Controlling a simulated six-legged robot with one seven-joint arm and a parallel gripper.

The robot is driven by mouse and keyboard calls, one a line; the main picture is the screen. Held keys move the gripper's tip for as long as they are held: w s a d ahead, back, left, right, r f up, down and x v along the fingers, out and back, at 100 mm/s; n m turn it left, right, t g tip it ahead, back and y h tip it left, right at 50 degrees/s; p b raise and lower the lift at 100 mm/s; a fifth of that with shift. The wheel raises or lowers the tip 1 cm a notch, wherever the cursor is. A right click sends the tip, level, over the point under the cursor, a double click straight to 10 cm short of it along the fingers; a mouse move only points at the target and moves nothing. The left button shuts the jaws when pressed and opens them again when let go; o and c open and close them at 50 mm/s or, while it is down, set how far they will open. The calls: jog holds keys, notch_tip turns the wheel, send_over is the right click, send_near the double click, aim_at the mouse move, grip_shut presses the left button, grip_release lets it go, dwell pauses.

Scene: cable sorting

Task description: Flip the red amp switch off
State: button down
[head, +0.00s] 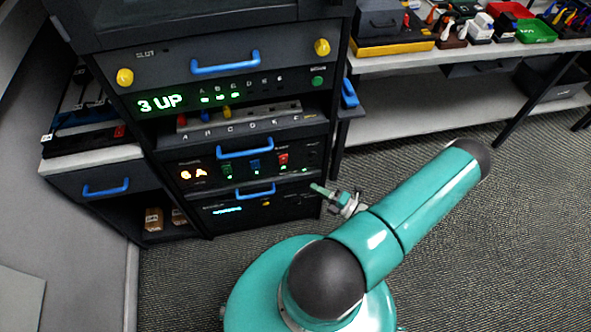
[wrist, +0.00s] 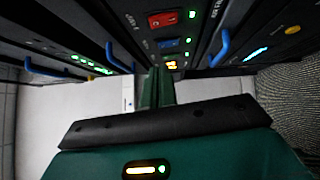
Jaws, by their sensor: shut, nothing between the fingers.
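The red amp switch (head: 283,159) is on the rack's lower panel, right of a blue switch (head: 255,164) and a green switch (head: 227,170). In the wrist view the red switch (wrist: 164,19) is large at the top, with a lit green light beside it. The blue switch (wrist: 170,44) is below it. My gripper (head: 317,187) is right of and lower than the red switch in the head view, near the rack's front. In the wrist view my gripper (wrist: 157,72) is shut and empty, its fingertips pointing at the panel. It appears apart from the red switch.
Blue handles (head: 245,153) and (head: 255,193) stick out above and below the switch row. A display (head: 186,174) reads what looks like "6A". Another display (head: 160,102) reads "3 UP". A bench (head: 480,55) with cable bins stands at right. The carpet is open right of the rack.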

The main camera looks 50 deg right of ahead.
send_near(281, 159)
jog(key=w+a, duration=0.3)
jog(key=a, duration=0.1)
jog(key=w+d, duration=0.2)
jog(key=shift+w+d+r, duration=0.25)
jog(key=shift+w+d, duration=0.15)
jog(key=shift+w+d+r, duration=0.1)
jog(key=shift+w, duration=0.1)
jog(key=shift+s, duration=0.1)
